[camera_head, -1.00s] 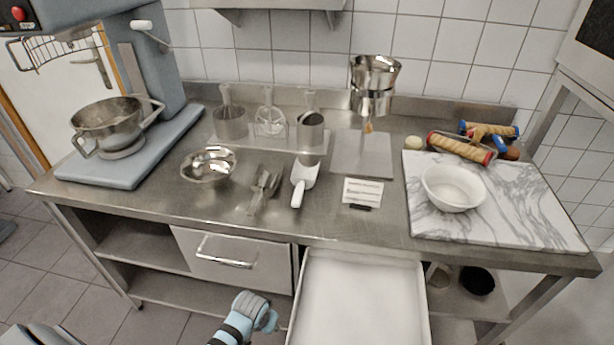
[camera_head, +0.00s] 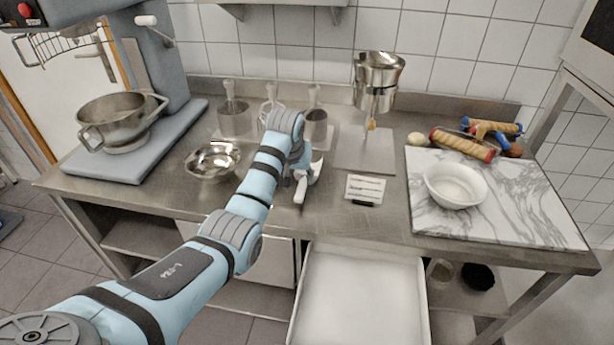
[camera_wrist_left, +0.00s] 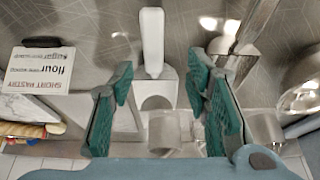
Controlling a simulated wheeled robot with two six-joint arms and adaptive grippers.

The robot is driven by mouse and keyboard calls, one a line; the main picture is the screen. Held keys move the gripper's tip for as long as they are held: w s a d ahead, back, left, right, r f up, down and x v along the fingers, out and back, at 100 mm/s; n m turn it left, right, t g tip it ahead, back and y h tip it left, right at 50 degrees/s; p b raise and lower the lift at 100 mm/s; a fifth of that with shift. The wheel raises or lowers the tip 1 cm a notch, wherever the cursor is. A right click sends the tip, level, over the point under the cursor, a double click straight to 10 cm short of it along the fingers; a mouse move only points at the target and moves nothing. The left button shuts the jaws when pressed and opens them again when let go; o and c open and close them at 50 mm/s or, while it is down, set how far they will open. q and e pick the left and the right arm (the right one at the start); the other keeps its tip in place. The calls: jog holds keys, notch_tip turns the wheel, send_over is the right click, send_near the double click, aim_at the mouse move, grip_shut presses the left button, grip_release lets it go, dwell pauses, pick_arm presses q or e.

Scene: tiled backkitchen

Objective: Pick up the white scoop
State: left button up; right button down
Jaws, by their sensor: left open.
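The white scoop (camera_head: 301,188) lies on the steel worktop, its handle pointing toward the front edge. In the head view my left arm covers part of it. In the left wrist view the scoop (camera_wrist_left: 152,40) shows between the fingers, its handle toward the top of the picture. My left gripper (camera_wrist_left: 160,82) is open above the scoop, with one finger on each side and nothing held. In the head view the left gripper (camera_head: 300,160) is mostly hidden behind its own wrist. My right gripper is not in view.
Metal utensils (camera_wrist_left: 240,45) lie beside the scoop. A steel bowl (camera_head: 212,162) stands to the left, and a label card (camera_head: 364,188) lies to the right. Several canisters stand behind. A marble board (camera_head: 510,215) with a white bowl (camera_head: 456,186) is further right.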

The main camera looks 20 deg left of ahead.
aim_at(302, 187)
pick_arm(q)
jog(key=x, duration=0.2)
jog(key=b+x, duration=0.1)
jog(key=x, duration=0.3)
jog(key=shift+w+d+f+b, duration=0.2)
jog(key=shift+d+f+b, duration=0.15)
grip_shut()
